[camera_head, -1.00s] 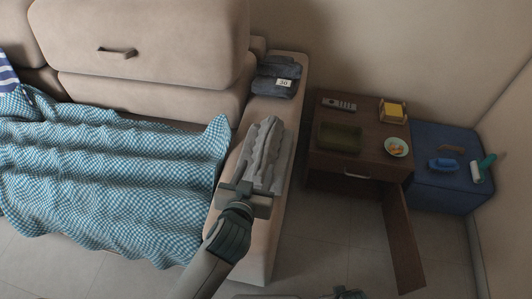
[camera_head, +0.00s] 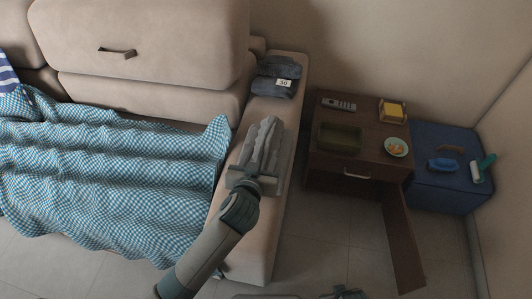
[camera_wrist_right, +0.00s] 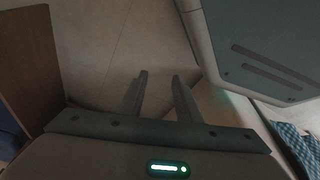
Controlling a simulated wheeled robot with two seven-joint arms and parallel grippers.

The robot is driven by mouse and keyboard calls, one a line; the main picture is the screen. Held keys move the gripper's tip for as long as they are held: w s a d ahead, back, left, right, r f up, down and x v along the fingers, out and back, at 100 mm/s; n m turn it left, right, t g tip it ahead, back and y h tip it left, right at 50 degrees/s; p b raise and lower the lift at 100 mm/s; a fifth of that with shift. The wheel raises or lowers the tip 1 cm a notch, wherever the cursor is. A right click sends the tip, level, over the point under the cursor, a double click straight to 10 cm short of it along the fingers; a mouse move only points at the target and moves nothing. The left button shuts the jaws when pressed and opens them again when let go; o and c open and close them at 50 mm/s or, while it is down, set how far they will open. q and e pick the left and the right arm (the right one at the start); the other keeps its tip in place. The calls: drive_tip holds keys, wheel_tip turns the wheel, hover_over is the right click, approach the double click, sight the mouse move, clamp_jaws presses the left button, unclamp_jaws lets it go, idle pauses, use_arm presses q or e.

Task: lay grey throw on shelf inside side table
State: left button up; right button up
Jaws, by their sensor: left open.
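The grey throw (camera_head: 266,143) lies folded lengthwise on the sofa's right armrest. My left gripper (camera_head: 257,174) is open at the throw's near end, over or against it; I cannot tell whether cloth lies between its fingers. My right gripper (camera_wrist_right: 159,77) is open and empty in the right wrist view, with bare floor beyond its fingers. A small part of it shows at the bottom edge of the head view (camera_head: 346,292). The dark wooden side table (camera_head: 370,145) stands right of the armrest. Its door (camera_head: 403,238) hangs open toward me. The shelf inside is hidden below the tabletop and drawer.
On the side table are a remote (camera_head: 339,104), a green tray (camera_head: 340,136), a yellow item in a holder (camera_head: 393,111) and a plate (camera_head: 397,147). Folded jeans (camera_head: 275,78) lie behind the throw. A blue storage box (camera_head: 440,190) stands right. Floor is free between armrest and door.

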sight(265, 146)
use_arm(q)
drive_tip(key=shift+x, duration=2.3)
drive_tip(key=shift+r, duration=0.1)
drive_tip(key=shift+r, duration=0.1)
clamp_jaws()
